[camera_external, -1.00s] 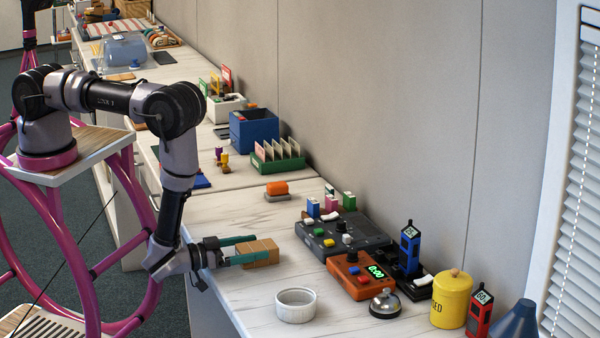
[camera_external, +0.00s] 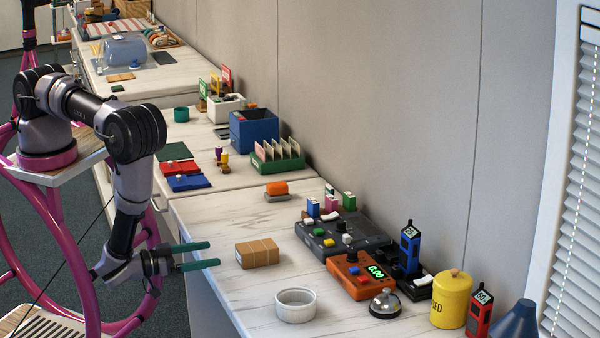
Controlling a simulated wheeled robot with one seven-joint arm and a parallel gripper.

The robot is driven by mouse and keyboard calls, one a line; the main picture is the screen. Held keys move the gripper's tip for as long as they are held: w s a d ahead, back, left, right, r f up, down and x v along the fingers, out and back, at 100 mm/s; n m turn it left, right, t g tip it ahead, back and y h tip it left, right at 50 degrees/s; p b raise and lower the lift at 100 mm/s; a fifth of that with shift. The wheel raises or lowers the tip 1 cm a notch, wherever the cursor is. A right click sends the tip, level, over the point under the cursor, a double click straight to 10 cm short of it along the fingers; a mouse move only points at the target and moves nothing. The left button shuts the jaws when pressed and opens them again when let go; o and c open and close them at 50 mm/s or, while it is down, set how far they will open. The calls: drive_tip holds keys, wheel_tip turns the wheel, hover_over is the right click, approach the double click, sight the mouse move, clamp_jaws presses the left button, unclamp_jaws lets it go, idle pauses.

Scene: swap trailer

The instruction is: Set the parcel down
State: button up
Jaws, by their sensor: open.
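The parcel (camera_external: 257,254) is a small brown box with light strips on it. It lies flat on the pale wood-grain counter (camera_external: 207,224), close to its front edge. My gripper (camera_external: 214,255) is open and empty. Its two green fingers point right toward the parcel, with a clear gap between the fingertips and the box. Nothing hides the parcel.
A white ramekin (camera_external: 295,306) stands to the right of the parcel. Behind it are an orange timer box (camera_external: 362,278), a dark grey console (camera_external: 340,236), a bell (camera_external: 385,304) and a yellow tin (camera_external: 452,299). An orange-topped block (camera_external: 277,190) lies farther back. The counter left of the parcel is clear.

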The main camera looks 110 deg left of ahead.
drive_tip(key=a+r+n+g+y, duration=0.15)
drive_tip(key=r+n+g, duration=0.25)
drive_tip(key=r+n, duration=0.45)
drive_tip(key=a+r+n+g+y, duration=0.1)
drive_tip(key=a+r+n+g, duration=0.25)
drive_tip(key=r+n, duration=0.45)
drive_tip(key=a+r+n+g+y, duration=0.2)
drive_tip(key=r+n+g, duration=0.2)
drive_tip(key=r+n, duration=0.4)
drive_tip(key=s+d+r+n+t+h, duration=0.3)
drive_tip(key=s+r+n+h, duration=0.4)
drive_tip(key=s+r+n, duration=0.3)
drive_tip(key=s+d+r+n+t+h, duration=0.3)
drive_tip(key=s+d+r+n+h, duration=0.2)
drive_tip(key=r+n, duration=1.2)
drive_tip(key=s+n+h, duration=0.3)
drive_tip(key=s+n, duration=0.1)
drive_tip(key=n, duration=0.3)
drive_tip(key=shift+s+d+r, duration=0.4)
